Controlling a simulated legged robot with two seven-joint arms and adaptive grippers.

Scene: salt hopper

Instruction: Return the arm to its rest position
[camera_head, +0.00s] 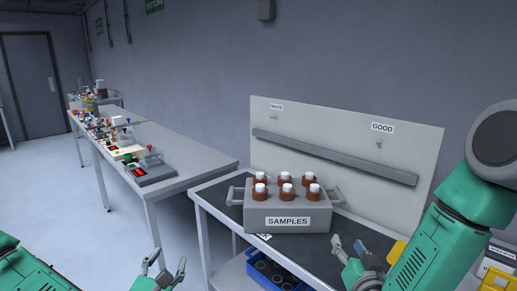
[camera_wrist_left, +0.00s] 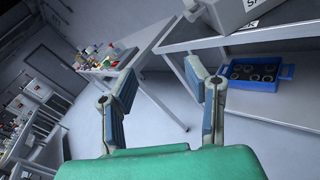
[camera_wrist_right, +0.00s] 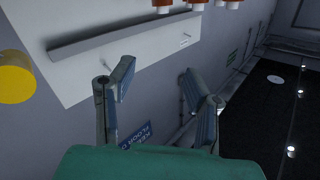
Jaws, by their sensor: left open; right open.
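My left gripper (camera_head: 166,268) is open and empty at the bottom of the head view, left of the workbench. In the left wrist view its fingers (camera_wrist_left: 165,85) stand apart over the floor, with nothing between them. My right gripper (camera_head: 352,250) is open over the right part of the dark bench top, to the right of the grey samples box (camera_head: 286,222). In the right wrist view its fingers (camera_wrist_right: 160,88) stand apart and empty. Its green arm comes in from the right side of the head view.
Brown bottles (camera_head: 286,192) with white caps stand in the samples box. A pale board (camera_head: 345,135) with a rail rises behind the bench (camera_head: 218,197). A blue crate (camera_head: 262,272) sits on the lower shelf. A long table (camera_head: 190,168) with small items stands to the left.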

